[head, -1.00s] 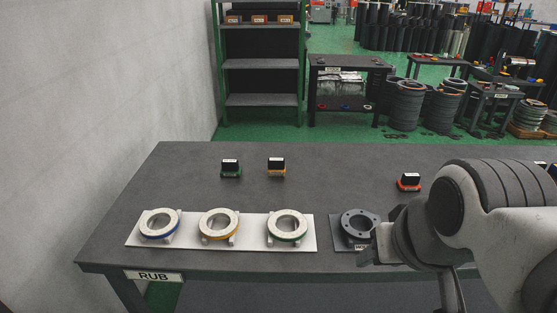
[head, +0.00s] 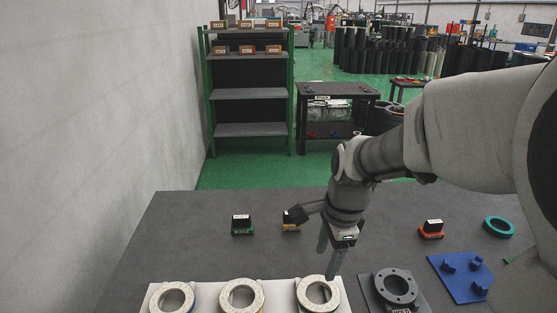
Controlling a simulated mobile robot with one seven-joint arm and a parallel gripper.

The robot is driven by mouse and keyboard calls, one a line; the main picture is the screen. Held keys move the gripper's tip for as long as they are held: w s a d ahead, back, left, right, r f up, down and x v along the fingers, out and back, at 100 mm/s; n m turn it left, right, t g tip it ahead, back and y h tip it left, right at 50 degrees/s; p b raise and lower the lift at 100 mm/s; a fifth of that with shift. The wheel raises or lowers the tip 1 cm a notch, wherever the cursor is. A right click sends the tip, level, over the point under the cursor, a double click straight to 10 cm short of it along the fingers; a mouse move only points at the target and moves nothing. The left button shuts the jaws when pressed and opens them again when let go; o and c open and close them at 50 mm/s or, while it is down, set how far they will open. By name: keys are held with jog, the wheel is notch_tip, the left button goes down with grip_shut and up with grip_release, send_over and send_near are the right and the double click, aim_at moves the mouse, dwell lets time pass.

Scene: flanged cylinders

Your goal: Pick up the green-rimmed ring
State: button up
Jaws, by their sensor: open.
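The green-rimmed ring (head: 303,294) is the rightmost of three pale rings on the white board (head: 206,297), near the bottom edge of the head view. Its pale top face shows, and little of its green rim can be seen from here. My gripper (head: 329,262) points down, open and empty, above the far side of this ring. One fingertip overlaps the ring's edge in the picture; I cannot tell whether it touches.
Two more pale rings (head: 172,298) (head: 242,295) sit left on the board. A dark flange (head: 396,286) stands close on the right. Behind are small stamp-like blocks (head: 242,225) (head: 431,230), a blue pegged plate (head: 462,276) and a teal ring (head: 498,227). The table's left middle is clear.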

aim_at(314, 307)
jog(key=w+f+m, duration=0.1)
jog(key=f+m, duration=0.1)
jog(key=f, duration=0.5)
jog(key=w+f+m, duration=0.1)
jog(key=f+m, duration=0.1)
jog(key=f, duration=0.5)
jog(key=w+f+m+g+h, duration=0.1)
jog(key=w+f+m, duration=0.1)
jog(key=f, duration=0.6)
jog(key=shift+a, duration=0.1)
jog(key=shift+r, duration=0.1)
grip_shut()
dwell(0.7)
